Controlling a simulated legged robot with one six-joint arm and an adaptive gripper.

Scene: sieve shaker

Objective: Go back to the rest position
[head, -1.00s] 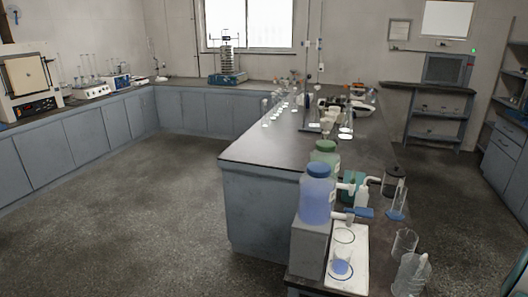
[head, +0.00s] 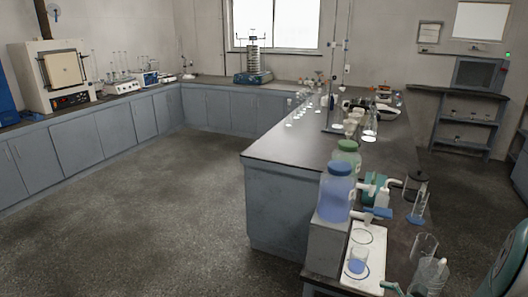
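The sieve shaker (head: 253,77) stands on the back counter below the window. It has a blue base, a stack of sieves and thin upright rods. It is far from me, across the room. My gripper is not in this view, so its opening cannot be seen. A dark, teal-edged shape is cut off at the lower right edge; I cannot tell what it is.
The island bench (head: 300,147) holds glassware and a blue-capped bottle (head: 336,192) near its front. A furnace (head: 55,75) stands on the left counter. A shelf unit (head: 468,110) is at the back right. The floor (head: 165,220) left of the island is clear.

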